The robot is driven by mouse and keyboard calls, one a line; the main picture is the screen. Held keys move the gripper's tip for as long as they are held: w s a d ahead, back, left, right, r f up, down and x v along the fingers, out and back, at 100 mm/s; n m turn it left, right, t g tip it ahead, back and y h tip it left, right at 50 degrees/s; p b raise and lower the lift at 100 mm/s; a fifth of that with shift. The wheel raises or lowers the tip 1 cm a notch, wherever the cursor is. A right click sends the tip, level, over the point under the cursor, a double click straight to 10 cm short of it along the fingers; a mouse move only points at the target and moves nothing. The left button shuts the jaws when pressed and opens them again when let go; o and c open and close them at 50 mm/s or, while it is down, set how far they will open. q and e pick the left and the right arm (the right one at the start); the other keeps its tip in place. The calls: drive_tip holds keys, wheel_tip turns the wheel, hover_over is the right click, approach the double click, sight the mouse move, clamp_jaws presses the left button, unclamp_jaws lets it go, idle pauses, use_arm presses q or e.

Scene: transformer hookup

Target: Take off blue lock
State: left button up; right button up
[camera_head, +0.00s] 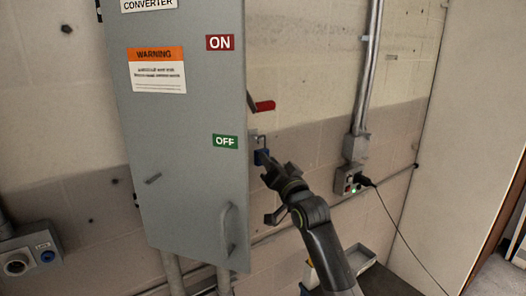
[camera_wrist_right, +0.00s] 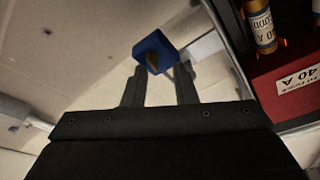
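The blue lock (camera_head: 261,157) hangs at the right edge of the grey switch cabinet (camera_head: 185,200), below a metal hasp (camera_head: 256,138) beside the OFF label. My right gripper (camera_head: 268,170) reaches up to it from the lower right. In the right wrist view the blue lock (camera_wrist_right: 153,44) is at the fingertips of my right gripper (camera_wrist_right: 160,72), with a brass-coloured patch on the face toward me. The fingers are apart, and I see no firm grip on the lock. My left gripper is not in view.
A red handle (camera_head: 264,106) sticks out from the cabinet's right side, above the lock. A grey pull handle (camera_head: 228,230) is on the door below. An outlet box (camera_head: 349,181) with a cable is on the wall at right. The right wrist view shows a red box (camera_wrist_right: 285,90) with fuses.

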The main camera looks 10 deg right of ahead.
drive_tip(key=d+r+b+v, duration=0.1)
drive_tip(key=b+v, duration=0.5)
drive_tip(key=v, duration=1.7)
drive_tip(key=s+d+f+g+h, duration=0.2)
drive_tip(key=s+f+g, duration=0.1)
drive_tip(key=f, duration=0.7)
drive_tip(key=s+d+f+g+h, duration=0.2)
drive_tip(key=s+f+g, duration=0.15)
drive_tip(key=f, duration=0.65)
drive_tip(key=s+d+f+n+g+h, duration=0.2)
drive_tip(key=s+f+n+g, duration=0.2)
drive_tip(key=s+f+g, duration=1.05)
drive_tip(key=s+d+f+t+b, duration=0.1)
drive_tip(key=s+f+t+b, duration=0.15)
drive_tip(key=f, duration=1.35)
drive_tip(key=s+d+f+t+b, duration=0.15)
drive_tip(key=s+f, duration=0.25)
drive_tip(key=f, duration=1.1)
drive_tip(key=s+a+f+g+b, duration=0.1)
drive_tip(key=s+f+b, duration=0.1)
drive_tip(key=s+f, duration=0.5)
drive_tip(key=s+a+f+b, duration=0.1)
drive_tip(key=s+f+b, duration=0.1)
drive_tip(key=s+f, duration=0.6)
wheel_tip(320, 180, down, 6)
drive_tip(key=shift+r+g+y, duration=0.1)
drive_tip(key=shift+g+y, duration=0.3)
